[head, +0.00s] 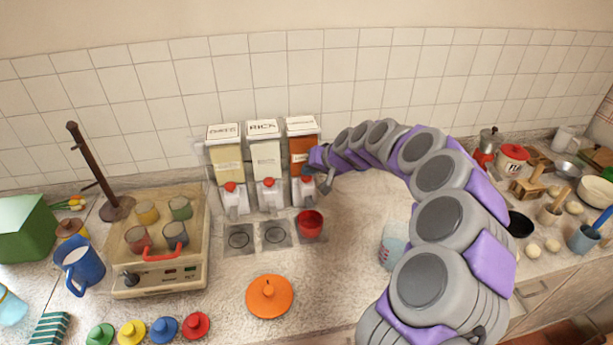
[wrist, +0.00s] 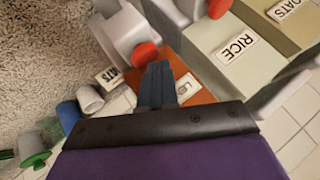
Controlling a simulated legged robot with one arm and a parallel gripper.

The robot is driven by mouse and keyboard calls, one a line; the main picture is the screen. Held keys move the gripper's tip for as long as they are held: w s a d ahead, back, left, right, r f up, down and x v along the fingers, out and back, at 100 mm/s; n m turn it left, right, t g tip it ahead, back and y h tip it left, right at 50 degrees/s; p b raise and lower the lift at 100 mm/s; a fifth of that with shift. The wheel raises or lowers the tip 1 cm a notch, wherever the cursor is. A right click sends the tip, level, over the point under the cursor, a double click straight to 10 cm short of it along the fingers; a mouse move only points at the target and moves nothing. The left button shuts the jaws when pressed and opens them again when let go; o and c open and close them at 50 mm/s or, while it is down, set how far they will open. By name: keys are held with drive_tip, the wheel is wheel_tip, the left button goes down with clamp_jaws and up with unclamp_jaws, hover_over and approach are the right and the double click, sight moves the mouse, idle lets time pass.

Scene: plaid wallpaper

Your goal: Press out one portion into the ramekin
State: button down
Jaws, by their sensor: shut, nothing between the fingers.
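A three-bin dispenser stands against the wall, with a pale left bin (head: 228,164), a white bin labelled RICE (head: 265,161) and an orange right bin (head: 301,147). Each bin has a white spout below; red knobs show on the left (head: 230,187) and middle (head: 268,182) spouts. A red ramekin (head: 311,222) sits upright under the right spout. My gripper (head: 309,171) is at the right spout, hiding its top. In the wrist view my gripper (wrist: 156,66) is shut and empty, its tips close to the right spout's red knob (wrist: 146,54). Contact cannot be told.
Two empty square pads (head: 240,239) lie left of the ramekin. An orange lid (head: 269,296) lies in front. A translucent cup (head: 393,246) stands beside my arm.

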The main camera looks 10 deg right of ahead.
sight(309, 178)
drive_tip(key=shift+f, duration=0.3)
drive_tip(key=shift+r, duration=0.2)
idle(0.4)
drive_tip(key=shift+r+p, duration=0.35)
drive_tip(key=shift+r, duration=0.6)
drive_tip(key=shift+r+p, duration=1.15)
drive_tip(key=shift+r, duration=1.4)
